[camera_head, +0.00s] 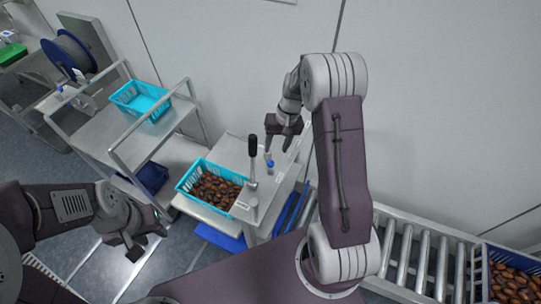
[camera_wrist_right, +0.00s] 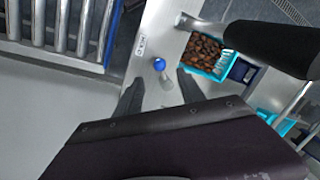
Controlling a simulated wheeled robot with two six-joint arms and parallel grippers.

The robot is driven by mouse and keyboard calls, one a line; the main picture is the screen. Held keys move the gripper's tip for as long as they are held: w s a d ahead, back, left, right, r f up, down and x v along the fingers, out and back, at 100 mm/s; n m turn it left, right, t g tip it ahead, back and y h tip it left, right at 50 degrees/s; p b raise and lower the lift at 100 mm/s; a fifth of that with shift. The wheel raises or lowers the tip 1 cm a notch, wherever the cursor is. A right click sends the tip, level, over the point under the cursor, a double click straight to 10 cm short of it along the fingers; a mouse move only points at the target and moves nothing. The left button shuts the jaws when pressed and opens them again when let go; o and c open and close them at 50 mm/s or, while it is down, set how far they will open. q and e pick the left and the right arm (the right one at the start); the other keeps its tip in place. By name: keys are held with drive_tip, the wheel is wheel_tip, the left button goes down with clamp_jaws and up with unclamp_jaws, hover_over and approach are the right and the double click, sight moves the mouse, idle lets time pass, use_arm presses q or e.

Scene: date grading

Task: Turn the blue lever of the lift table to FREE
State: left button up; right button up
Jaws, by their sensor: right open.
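The blue lever's knob (camera_head: 270,164) is on the grey top of the lift table (camera_head: 277,187). In the right wrist view the blue knob (camera_wrist_right: 159,63) sits at one end of a short pale stem, near a small label (camera_wrist_right: 140,46) too small to read surely. My right gripper (camera_head: 279,148) is open and points down just above the lever. In its wrist view the two fingertips (camera_wrist_right: 159,88) stand apart, with the stem and knob between and just beyond them. My left gripper (camera_head: 145,243) hangs low at the left, away from the table; its jaws are unclear.
A black-handled upright lever (camera_head: 253,148) stands close left of the blue knob. A turquoise crate of dates (camera_head: 182,184) sits beside it. A cart with a turquoise basket (camera_head: 118,100) is at the left. A roller conveyor (camera_head: 402,250) runs right, below the wall.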

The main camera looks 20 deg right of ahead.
sight(272, 162)
drive_tip(key=f+p, duration=0.1)
drive_tip(key=f, duration=0.1)
drive_tip(key=a+f+p, duration=0.1)
drive_tip(key=f, duration=0.5)
drive_tip(key=shift+w+a+f+p, duration=0.25)
drive_tip(key=shift+w+p, duration=0.05)
drive_tip(key=shift+p, duration=0.1)
drive_tip(key=shift+f, duration=0.3)
clamp_jaws()
